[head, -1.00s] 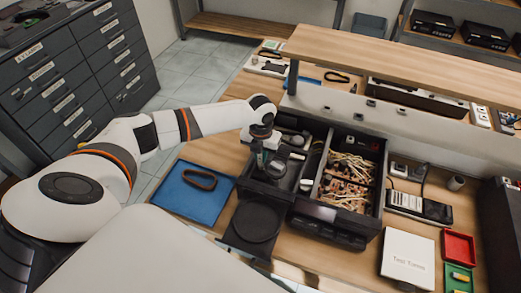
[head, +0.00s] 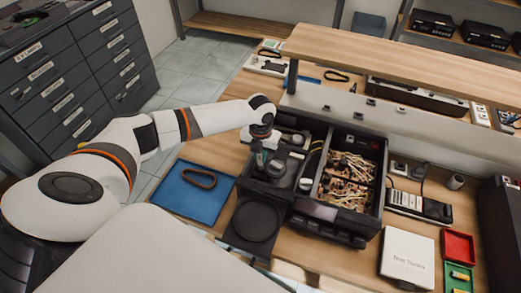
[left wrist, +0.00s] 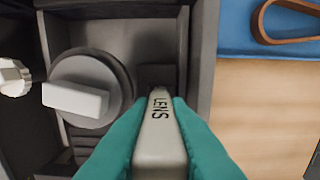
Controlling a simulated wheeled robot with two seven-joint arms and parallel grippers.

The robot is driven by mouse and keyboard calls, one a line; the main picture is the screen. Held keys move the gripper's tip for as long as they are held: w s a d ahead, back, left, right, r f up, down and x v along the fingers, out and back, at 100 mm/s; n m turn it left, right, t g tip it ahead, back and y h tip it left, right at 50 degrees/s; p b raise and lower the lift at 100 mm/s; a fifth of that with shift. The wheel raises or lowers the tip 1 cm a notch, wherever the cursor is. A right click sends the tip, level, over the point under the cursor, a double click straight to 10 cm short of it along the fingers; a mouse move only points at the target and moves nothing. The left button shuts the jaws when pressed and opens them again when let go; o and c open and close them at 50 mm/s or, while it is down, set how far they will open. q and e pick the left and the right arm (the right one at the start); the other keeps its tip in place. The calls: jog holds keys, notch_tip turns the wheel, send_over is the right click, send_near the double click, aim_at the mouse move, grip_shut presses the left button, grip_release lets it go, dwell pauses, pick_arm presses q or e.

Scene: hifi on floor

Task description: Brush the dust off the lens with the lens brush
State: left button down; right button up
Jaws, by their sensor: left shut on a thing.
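The opened hifi unit (head: 328,212) stands on the wooden bench, with its black disc tray (head: 232,238) out at the front. My left gripper (head: 266,158) is over the left part of the open case. In the left wrist view its teal fingers (left wrist: 163,112) are shut on the pale handle of the lens brush (left wrist: 160,145), which is marked LENS. The brush points down into the case beside a round grey part with a pale bar (left wrist: 80,97). The brush tip and the lens are hidden, so contact cannot be told. My right gripper is out of view.
A blue mat (head: 178,203) with a brown belt loop (head: 198,178) lies left of the unit. Right of it are a white box (head: 408,258), a red tray (head: 458,247) and a green tray (head: 460,278). A raised shelf (head: 400,65) runs behind.

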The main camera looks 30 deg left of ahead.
pick_arm(q)
jog(key=shift+w+f+b, duration=0.1)
jog(key=shift+w+b, duration=0.2)
dwell(0.4)
jog(key=shift+w+a, duration=0.15)
jog(key=shift+w, duration=0.15)
jog(key=shift+w+b, duration=0.3)
jog(key=shift+b, duration=0.05)
jog(key=shift+s+r+p, duration=0.1)
jog(key=shift+r+p, duration=0.2)
jog(key=shift+p, duration=0.3)
dwell(0.5)
jog(key=shift+f, duration=0.25)
dwell(1.0)
jog(key=shift+s+p, duration=0.7)
jog(key=shift+s, duration=0.25)
jog(key=shift+w+r+p, duration=0.15)
jog(key=shift+r+p, duration=0.05)
jog(key=shift+p, duration=0.15)
dwell(0.8)
jog(key=shift+f, duration=0.25)
dwell(1.0)
jog(key=shift+w+b, duration=0.2)
jog(key=shift+b, duration=0.15)
